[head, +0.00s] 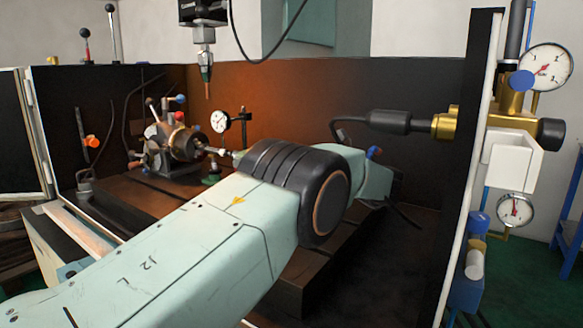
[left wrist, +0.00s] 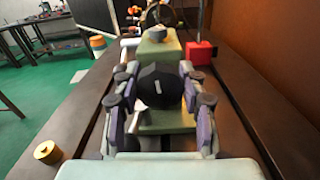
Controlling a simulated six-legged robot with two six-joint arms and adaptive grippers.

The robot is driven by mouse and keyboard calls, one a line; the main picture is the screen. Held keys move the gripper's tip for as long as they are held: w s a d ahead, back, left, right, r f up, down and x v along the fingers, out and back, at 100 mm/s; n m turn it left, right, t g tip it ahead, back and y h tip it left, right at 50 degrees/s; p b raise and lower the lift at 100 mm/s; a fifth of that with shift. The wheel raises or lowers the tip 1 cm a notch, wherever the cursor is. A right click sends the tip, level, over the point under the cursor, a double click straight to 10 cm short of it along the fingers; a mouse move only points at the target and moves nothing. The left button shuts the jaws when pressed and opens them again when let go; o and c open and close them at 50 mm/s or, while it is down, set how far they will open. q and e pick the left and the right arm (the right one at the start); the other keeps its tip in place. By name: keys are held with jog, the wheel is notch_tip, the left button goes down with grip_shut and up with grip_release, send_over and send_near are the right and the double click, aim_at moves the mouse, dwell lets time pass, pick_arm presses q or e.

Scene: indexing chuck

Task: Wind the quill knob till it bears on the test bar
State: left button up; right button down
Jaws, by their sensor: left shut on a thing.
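The quill knob (left wrist: 160,85), dark and faceted, faces the left wrist camera on the near end of a green tailstock (left wrist: 158,50). My left gripper (left wrist: 160,98) is shut on the knob, with a purple-grey finger on each side. In the head view my left arm's large black joint hides the gripper, the knob and most of the tailstock. The chuck (head: 180,143) stands left of centre. The bright test bar (head: 217,152) runs from it to the right, towards my arm. Its contact with the quill is hidden. My right gripper is not in view.
A dial gauge (head: 219,121) stands behind the bar, and a spindle with a probe (head: 207,75) hangs above. Brass valve gear with gauges (head: 545,67) is on the right wall. A red block (left wrist: 201,52) and a loose brass piece (left wrist: 47,152) lie on the bed.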

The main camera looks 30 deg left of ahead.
pick_arm(q)
jog(key=m+p, duration=0.1)
jog(key=m, duration=0.3)
jog(key=shift+m, duration=0.4)
jog(key=shift+f, duration=0.1)
dwell(0.3)
jog(key=o, duration=1.2)
jog(key=shift+c, duration=0.2)
jog(key=d, duration=0.7)
jog(key=shift+s+d, duration=0.25)
